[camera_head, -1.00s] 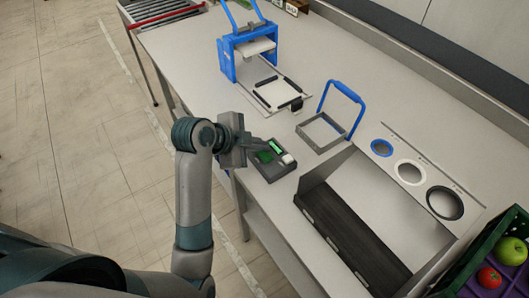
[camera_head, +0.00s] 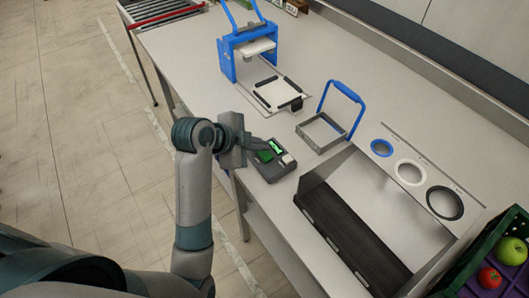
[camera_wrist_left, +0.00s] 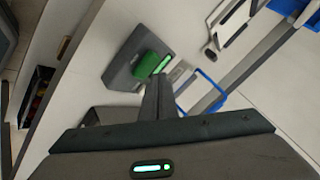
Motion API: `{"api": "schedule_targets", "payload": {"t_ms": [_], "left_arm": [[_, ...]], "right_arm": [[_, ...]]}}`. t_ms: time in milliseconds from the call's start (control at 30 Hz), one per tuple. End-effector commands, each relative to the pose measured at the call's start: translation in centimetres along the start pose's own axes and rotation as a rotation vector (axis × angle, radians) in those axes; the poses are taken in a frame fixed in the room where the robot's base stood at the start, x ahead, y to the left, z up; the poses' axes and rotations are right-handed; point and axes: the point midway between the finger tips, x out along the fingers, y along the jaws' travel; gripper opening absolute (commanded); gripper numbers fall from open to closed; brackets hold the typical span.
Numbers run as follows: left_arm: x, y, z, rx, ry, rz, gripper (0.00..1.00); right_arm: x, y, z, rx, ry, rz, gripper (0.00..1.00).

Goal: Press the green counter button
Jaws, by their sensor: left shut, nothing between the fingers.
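The counter (camera_head: 273,173) is a small dark grey box near the front edge of the table. It has a green button (camera_head: 265,156), a lit green display and a pale pad. My left gripper (camera_head: 261,145) is shut and empty, with its fingertips over the box beside the green button. In the left wrist view, the shut fingers (camera_wrist_left: 162,82) reach toward the box (camera_wrist_left: 121,69), and the tips overlap the right edge of the green button (camera_wrist_left: 146,65). I cannot tell whether they touch it. My right gripper is not in view.
A square frame with a blue handle (camera_head: 345,92) stands right of the counter, and a blue press (camera_head: 228,61) stands behind. A dark-floored tray (camera_head: 345,235), several rings and a purple-green crate (camera_head: 484,236) with fruit are at the right.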

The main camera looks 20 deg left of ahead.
Motion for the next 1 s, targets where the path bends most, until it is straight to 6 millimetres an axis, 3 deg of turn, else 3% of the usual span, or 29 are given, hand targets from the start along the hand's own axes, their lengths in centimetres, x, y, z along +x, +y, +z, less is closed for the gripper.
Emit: {"api": "schedule_targets", "payload": {"t_ms": [1000], "left_arm": [[0.74,0.56,0.55,0.0,0.0,0.001,0.0]], "right_arm": [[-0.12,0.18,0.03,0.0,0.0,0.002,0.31]]}}
